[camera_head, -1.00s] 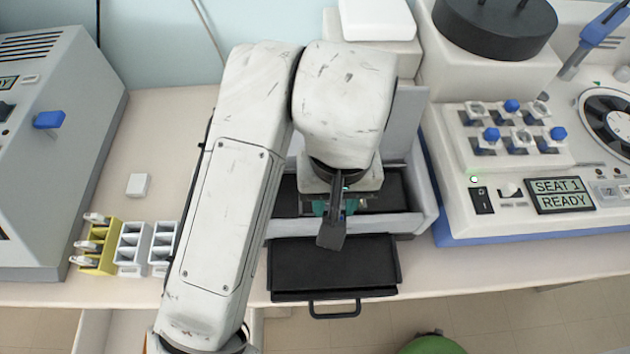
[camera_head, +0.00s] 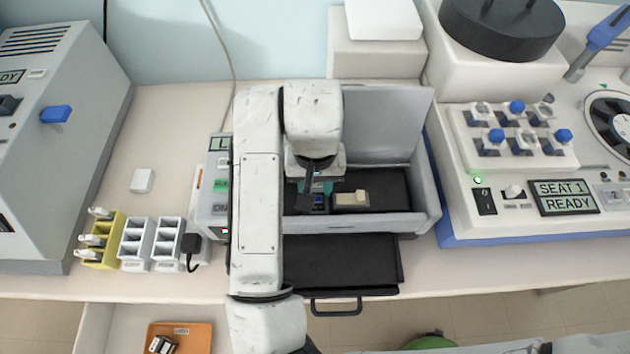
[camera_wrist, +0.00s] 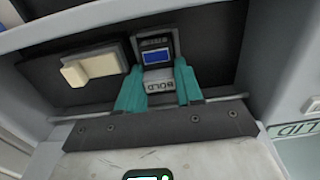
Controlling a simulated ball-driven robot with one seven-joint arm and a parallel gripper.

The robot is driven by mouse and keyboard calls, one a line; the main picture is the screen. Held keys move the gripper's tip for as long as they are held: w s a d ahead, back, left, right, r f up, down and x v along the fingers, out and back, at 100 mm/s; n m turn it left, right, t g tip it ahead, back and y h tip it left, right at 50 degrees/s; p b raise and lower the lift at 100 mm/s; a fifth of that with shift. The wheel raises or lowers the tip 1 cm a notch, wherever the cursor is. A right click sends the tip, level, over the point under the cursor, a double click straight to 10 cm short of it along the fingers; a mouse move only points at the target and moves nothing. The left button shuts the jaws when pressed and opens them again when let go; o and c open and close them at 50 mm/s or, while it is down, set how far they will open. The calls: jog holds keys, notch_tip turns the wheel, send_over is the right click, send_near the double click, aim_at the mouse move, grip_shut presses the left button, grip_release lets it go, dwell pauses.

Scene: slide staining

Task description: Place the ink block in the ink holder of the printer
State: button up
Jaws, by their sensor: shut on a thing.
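The printer (camera_head: 405,222) is a grey box with its lid raised and a dark interior. My gripper (camera_head: 318,190) is inside the left part of this opening, pointing down. In the wrist view, its teal fingers (camera_wrist: 158,90) are shut on the ink block (camera_wrist: 157,57), a small dark block with a blue panel and a grey strip reading BOLD. The block also shows below the fingers in the head view (camera_head: 320,203). A cream piece with a raised tab (camera_head: 351,198) lies right of the block in the dark interior. Whether the block touches the bottom is unclear.
A black tray (camera_head: 345,262) with a handle sticks out at the printer's front. Left on the bench are a yellow rack (camera_head: 103,255), grey-white racks (camera_head: 136,243) and a white block (camera_head: 142,180). A large machine reading READY (camera_head: 565,197) stands close on the right.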

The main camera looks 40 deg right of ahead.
aim_at(315, 185)
jog(key=shift+f, duration=0.15)
jog(key=o, duration=0.7)
jog(key=shift+o, duration=0.2)
notch_tip(315, 185, up, 12)
dwell(0.4)
